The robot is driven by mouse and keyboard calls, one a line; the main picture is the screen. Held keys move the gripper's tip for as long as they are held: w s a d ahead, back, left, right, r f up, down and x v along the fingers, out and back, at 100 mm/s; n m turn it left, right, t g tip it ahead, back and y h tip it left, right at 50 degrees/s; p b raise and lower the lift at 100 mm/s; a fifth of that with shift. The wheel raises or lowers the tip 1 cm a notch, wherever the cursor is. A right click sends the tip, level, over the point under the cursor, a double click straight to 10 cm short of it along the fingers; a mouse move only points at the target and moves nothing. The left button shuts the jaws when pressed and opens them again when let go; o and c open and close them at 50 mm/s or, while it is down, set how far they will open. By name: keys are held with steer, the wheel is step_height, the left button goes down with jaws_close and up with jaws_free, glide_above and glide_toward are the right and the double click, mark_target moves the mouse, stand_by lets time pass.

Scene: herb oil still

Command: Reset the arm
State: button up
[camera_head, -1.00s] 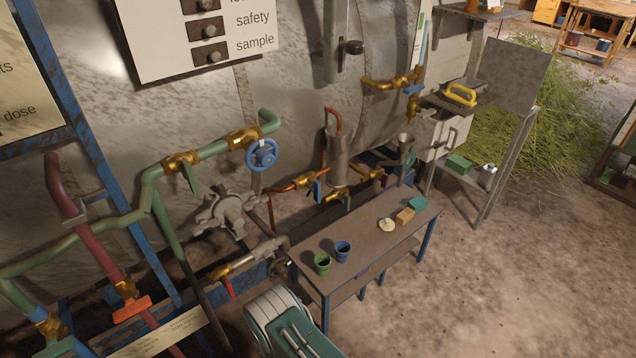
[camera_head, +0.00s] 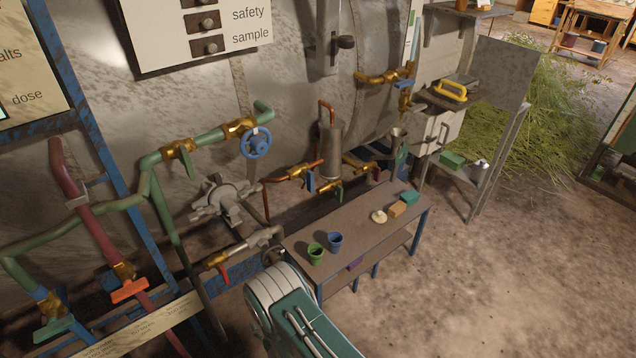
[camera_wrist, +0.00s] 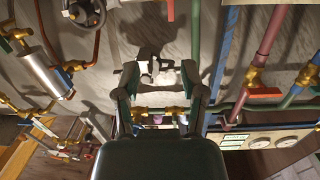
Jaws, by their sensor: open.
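My gripper (camera_wrist: 159,82) shows in the wrist view with its two dark fingers spread apart. It is open, and nothing is held between the fingers. A pale grey fitting shows in the gap beyond the fingertips, in front of the tank wall; I cannot tell how far off it is. In the head view my teal and white arm (camera_head: 292,312) rises from the bottom edge, in front of the near end of the bench. The gripper itself is not visible in the head view.
A low bench (camera_head: 350,232) carries a green cup (camera_head: 316,254), a blue cup (camera_head: 335,242) and small blocks. Green pipes (camera_head: 205,143), a blue handwheel (camera_head: 257,143) and a grey pump (camera_head: 222,200) stand left of it. Open floor (camera_head: 480,290) lies right.

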steer(key=w+d+r+m+g+h, duration=0.1)
steer(key=w+d+r+h, duration=0.1)
steer(key=w+r, duration=0.55)
steer(key=w+d+r+m+h, duration=0.15)
steer(key=w+r, duration=0.35)
steer(key=r, duration=0.5)
steer(key=d+r+g+h, duration=0.25)
steer(key=d+r, duration=0.75)
steer(key=r, duration=0.5)
steer(key=s+d+r+m+g+h, duration=0.2)
steer(key=s+d+r+m+h, duration=0.1)
steer(key=s+d+r, duration=0.95)
steer(key=s+d+r+g, duration=0.1)
steer(key=s+d, duration=0.2)
steer(key=s, duration=0.6)
steer(key=s+d+r+m+g+h, duration=0.1)
steer(key=s+d+r+g, duration=0.1)
steer(key=s, duration=0.7)
steer(key=shift+s+d, duration=0.2)
steer(key=shift+d, duration=0.25)
